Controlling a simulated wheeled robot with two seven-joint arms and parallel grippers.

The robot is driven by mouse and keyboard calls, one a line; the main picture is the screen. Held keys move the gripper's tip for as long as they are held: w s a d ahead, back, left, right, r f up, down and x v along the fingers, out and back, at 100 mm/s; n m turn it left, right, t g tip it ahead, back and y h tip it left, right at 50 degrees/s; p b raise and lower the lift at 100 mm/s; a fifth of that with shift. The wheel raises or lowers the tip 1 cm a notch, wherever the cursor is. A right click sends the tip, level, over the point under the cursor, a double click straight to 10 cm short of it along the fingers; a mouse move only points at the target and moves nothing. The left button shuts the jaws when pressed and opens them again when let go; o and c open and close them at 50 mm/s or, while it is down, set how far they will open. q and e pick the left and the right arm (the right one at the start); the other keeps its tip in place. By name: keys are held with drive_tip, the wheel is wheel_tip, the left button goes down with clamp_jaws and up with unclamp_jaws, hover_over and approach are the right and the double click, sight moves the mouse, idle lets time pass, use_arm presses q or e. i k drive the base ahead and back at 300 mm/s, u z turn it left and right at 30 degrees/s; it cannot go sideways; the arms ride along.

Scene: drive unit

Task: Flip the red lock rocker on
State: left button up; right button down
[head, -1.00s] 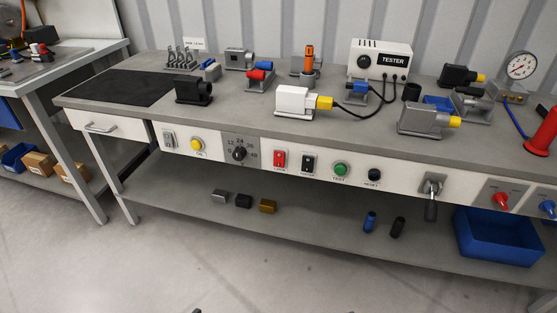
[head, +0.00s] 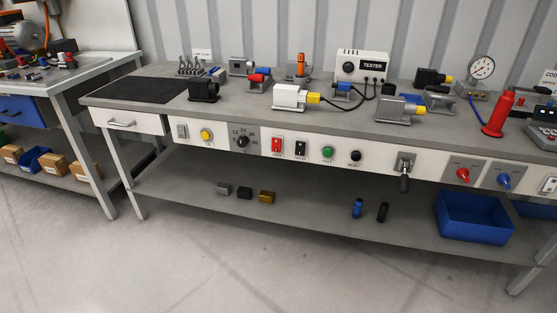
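The red lock rocker (head: 277,146) is on the white front panel of the workbench, left of a black rocker (head: 300,148) and right of a black rotary dial (head: 242,141). It is too small to tell which way it is tipped. Neither of my grippers shows in the head view.
The workbench (head: 230,116) holds a tester (head: 362,66), motor units and a red cylinder (head: 498,112) on top. A lever (head: 404,170) sticks out of the panel front. A blue bin (head: 473,218) stands on the lower shelf. The floor in front is clear.

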sight(276, 143)
drive_tip(key=z, duration=0.1)
drive_tip(key=i, duration=1.3)
drive_tip(key=u, duration=0.75)
